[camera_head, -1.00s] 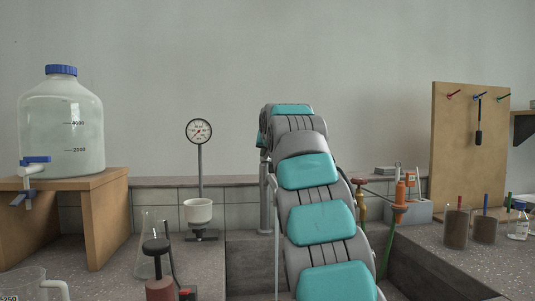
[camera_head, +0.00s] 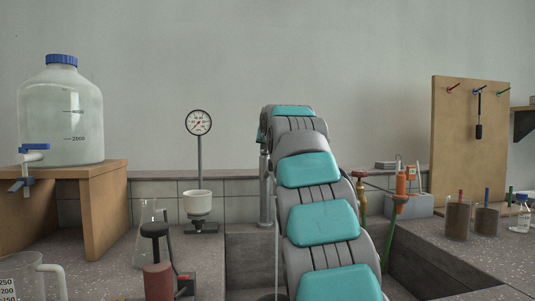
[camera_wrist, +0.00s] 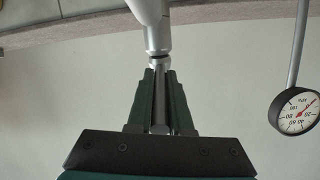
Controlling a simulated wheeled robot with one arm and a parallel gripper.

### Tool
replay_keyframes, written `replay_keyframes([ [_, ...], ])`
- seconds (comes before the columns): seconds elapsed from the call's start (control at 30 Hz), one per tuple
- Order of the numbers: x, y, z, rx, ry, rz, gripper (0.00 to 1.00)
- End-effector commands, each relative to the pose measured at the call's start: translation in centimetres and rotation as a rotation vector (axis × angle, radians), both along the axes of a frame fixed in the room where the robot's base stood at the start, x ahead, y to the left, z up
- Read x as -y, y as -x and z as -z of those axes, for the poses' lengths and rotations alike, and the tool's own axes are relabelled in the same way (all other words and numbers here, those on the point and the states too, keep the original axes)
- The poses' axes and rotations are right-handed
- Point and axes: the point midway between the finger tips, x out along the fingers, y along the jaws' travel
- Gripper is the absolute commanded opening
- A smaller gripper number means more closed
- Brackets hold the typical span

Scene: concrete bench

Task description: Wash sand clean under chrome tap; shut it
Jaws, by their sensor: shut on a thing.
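The chrome tap (camera_head: 265,195) stands as a column behind my arm, which hides much of it. In the wrist view my gripper (camera_wrist: 160,75) has its dark green fingers shut on a slim chrome part of the tap (camera_wrist: 158,38).
A large bottle (camera_head: 60,115) stands on a wooden stand (camera_head: 103,215) at left. A gauge (camera_head: 198,123) rises behind a white funnel (camera_head: 197,205); a flask (camera_head: 146,232) and jug (camera_head: 25,278) are nearer. Brown-filled beakers (camera_head: 457,222) and a pegboard (camera_head: 465,150) stand at right.

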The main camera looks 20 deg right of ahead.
Motion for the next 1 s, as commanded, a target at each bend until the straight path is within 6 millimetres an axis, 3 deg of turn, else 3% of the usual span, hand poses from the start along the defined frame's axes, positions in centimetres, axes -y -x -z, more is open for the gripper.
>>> replay_keyframes([
  [0.27,-0.02,0.02,0.04,0.000,0.000,-0.001,0.00],
  [0.3,-0.02,0.02,0.04,0.000,0.000,-0.001,0.22],
  [0.53,-0.01,0.01,0.07,0.000,0.000,-0.001,0.48],
  [1.0,-0.17,0.60,-0.10,0.000,0.000,0.000,0.48],
])
